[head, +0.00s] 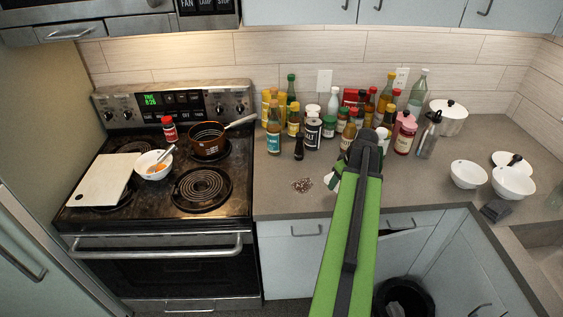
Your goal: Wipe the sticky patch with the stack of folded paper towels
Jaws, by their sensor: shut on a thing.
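A speckled brownish patch (302,185) lies on the grey counter, right of the stove and near the front edge. It looks like the sticky patch, though at this size it could be crumbs. My arm reaches over the counter from the bottom. My gripper (340,172) is low over the counter at the arm's far end, just right of the patch, and mostly hidden by the arm. A white edge (330,181) shows there, likely the stack of folded paper towels in my gripper. I cannot tell whether it touches the counter.
Several bottles and jars (330,125) crowd the counter behind, with a small dark shaker (299,147) in front. A white pot (449,117) and white bowls (468,174) stand to the right. The stove (215,215) holds a brown saucepan (208,142). Counter left of the patch is clear.

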